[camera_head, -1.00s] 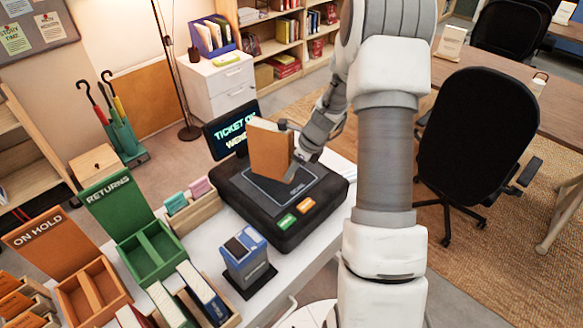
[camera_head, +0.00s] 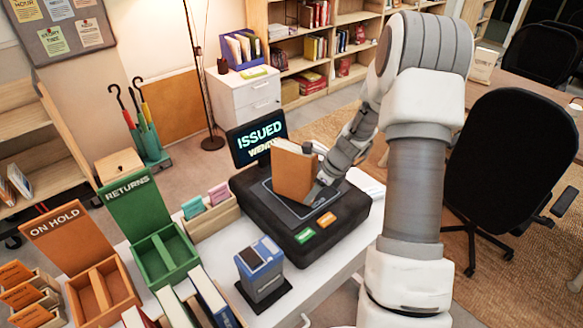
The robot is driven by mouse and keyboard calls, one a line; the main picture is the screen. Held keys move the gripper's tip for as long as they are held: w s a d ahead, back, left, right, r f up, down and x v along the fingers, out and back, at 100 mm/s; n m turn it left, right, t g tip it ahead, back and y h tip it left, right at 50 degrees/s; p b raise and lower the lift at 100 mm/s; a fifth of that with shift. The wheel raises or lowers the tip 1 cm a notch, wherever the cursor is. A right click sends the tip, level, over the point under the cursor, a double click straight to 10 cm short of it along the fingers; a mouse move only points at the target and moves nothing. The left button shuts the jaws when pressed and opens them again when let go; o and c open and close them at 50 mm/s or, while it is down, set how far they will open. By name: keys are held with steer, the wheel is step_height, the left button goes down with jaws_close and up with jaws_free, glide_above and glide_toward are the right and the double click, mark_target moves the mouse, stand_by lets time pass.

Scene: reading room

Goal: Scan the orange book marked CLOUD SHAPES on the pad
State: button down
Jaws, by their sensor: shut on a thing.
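The orange book (camera_head: 293,174) stands upright over the black scanning pad (camera_head: 262,208) on the white counter. Its cover title cannot be read from here. My gripper (camera_head: 312,172) is shut on the book at its right edge. The book's lower edge is at or just above the pad surface; I cannot tell whether it touches. The screen (camera_head: 257,139) behind the pad reads "ISSUED" with a second line partly hidden by the book. A green button (camera_head: 304,236) and an orange button (camera_head: 326,219) sit on the pad's front edge.
Left of the pad stand the green RETURNS bin (camera_head: 160,252), the orange ON HOLD bin (camera_head: 98,290) and a holder of cards (camera_head: 212,214). A blue box on a stand (camera_head: 261,268) is in front. A black chair (camera_head: 513,150) stands at right.

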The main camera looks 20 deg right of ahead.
mark_target(315, 173)
steer(key=shift+r, duration=0.15)
step_height(315, 173, up, 7)
steer(key=p, duration=0.6)
